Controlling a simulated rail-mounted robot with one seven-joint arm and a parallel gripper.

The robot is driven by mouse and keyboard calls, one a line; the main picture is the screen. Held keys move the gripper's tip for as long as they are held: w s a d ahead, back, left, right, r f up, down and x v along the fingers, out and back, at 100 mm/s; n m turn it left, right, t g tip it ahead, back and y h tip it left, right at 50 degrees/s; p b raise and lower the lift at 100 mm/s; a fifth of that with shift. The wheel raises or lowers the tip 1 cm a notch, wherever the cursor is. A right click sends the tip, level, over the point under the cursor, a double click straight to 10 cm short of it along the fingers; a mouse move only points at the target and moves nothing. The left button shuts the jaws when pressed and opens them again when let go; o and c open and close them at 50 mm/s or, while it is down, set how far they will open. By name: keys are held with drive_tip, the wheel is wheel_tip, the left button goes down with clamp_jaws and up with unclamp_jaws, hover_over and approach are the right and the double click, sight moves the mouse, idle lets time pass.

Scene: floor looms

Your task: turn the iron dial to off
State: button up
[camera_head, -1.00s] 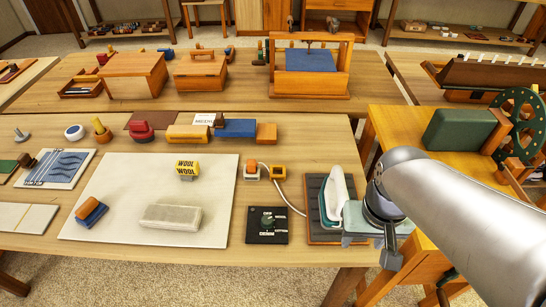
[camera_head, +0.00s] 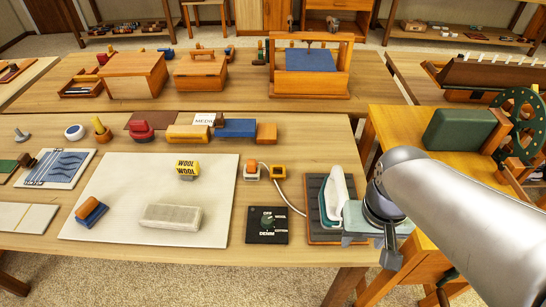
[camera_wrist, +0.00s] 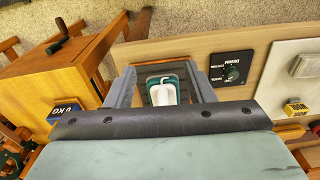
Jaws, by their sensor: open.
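The iron dial (camera_head: 267,221) is a dark round knob on a square black panel (camera_head: 254,238) with pale lettering, lying on the front table. OFF reads above the knob and DENIM below it; I cannot tell where the knob points. The dial also shows in the wrist view (camera_wrist: 232,74), right of my fingers. The iron (camera_head: 330,212), white and teal, rests on a dark ribbed pad left of my gripper. In the wrist view the iron (camera_wrist: 163,88) appears between my open, empty gripper's fingers (camera_wrist: 160,68). My gripper is apart from the dial, to its right in the head view.
A white board (camera_head: 110,210) holding a grey block (camera_head: 171,217) and a yellow WOOL block (camera_head: 187,169) lies left of the panel. Bare table lies in front of the panel.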

drive_tip(key=shift+o, duration=0.3)
drive_tip(key=shift+o, duration=0.3)
drive_tip(key=shift+w, duration=0.15)
drive_tip(key=b, duration=1.1)
hover_over(267, 219)
drive_tip(key=a, duration=0.1)
wheel_tip(267, 219, down, 5)
drive_tip(key=shift+g+h, duration=0.3)
drive_tip(key=f, duration=1.1)
drive_tip(key=d+f, duration=0.1)
drive_tip(key=f, duration=0.4)
drive_tip(key=shift+f, duration=0.4)
drive_tip(key=c, duration=1)
